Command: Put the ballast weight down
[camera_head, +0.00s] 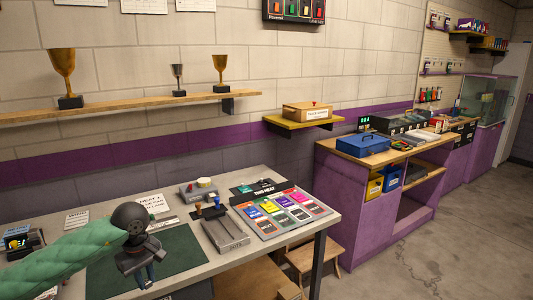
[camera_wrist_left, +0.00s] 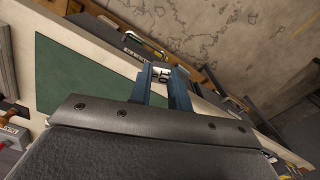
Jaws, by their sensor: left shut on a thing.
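My left gripper (camera_head: 146,281) hangs over the green mat (camera_head: 186,262) on the workbench, its fingers pointing down. In the left wrist view its two blue fingers (camera_wrist_left: 165,80) are shut on a small pale piece with dark marks, which looks like the ballast weight (camera_wrist_left: 162,73). The weight is mostly hidden between the fingers, and in the head view I cannot make it out. I cannot tell whether it touches the mat (camera_wrist_left: 75,77). My right gripper is in neither view.
Right of the mat is a grey slotted tray (camera_head: 226,235), then a board with colored cards (camera_head: 280,213). A small device (camera_head: 199,190) stands behind the tray. The right part of the mat is clear. A stool (camera_head: 315,257) stands beyond the bench.

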